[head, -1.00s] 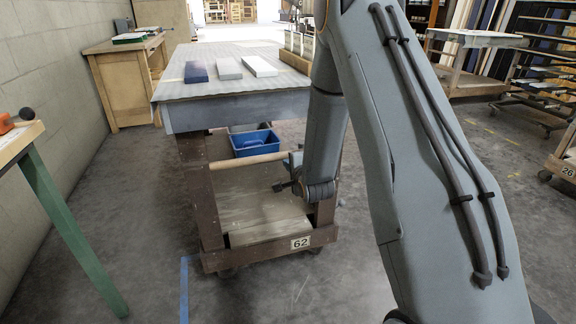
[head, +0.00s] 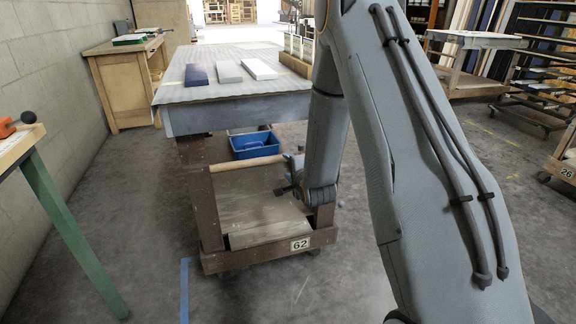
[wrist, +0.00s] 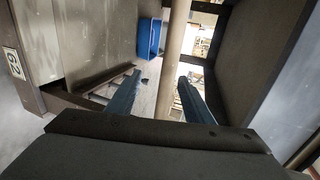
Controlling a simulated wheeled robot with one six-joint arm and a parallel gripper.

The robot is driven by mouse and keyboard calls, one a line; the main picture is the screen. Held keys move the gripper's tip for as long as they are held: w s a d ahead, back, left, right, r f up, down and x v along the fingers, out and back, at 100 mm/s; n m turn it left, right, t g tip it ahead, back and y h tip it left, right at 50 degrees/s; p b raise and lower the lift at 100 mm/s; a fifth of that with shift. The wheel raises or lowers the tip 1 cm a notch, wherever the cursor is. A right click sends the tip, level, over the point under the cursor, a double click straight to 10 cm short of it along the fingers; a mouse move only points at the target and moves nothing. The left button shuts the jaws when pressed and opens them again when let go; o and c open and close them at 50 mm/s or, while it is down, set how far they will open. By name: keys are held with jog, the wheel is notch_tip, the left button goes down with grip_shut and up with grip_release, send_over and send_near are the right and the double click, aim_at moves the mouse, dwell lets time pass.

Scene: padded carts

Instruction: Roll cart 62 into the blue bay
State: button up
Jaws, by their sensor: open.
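Cart 62 (head: 217,261) stands in front of me, with a brown frame, a grey padded top and a "62" plate at its lower front. Its wooden handle bar (head: 245,163) runs across below the top. My gripper (head: 286,178) is at the bar's right end. In the wrist view, the bar (wrist: 176,40) passes between the two open fingers of my gripper (wrist: 160,77), with gaps beside it; contact cannot be told. Blue tape (head: 184,290) marks the floor at the cart's front left; the rest of any bay outline is hidden or out of view.
Three sample boards (head: 228,72) and a rack lie on the cart's top. A blue bin (head: 254,145) shows behind the bar. A green-legged table (head: 72,235) stands at left, a wooden desk (head: 128,85) farther back. Cart 26 (head: 562,165) is at right. Floor at front left is clear.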

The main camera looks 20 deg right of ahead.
jog(key=p+v, duration=0.5)
jog(key=v, duration=0.5)
jog(key=shift+s, duration=0.25)
jog(key=shift+r, duration=0.1)
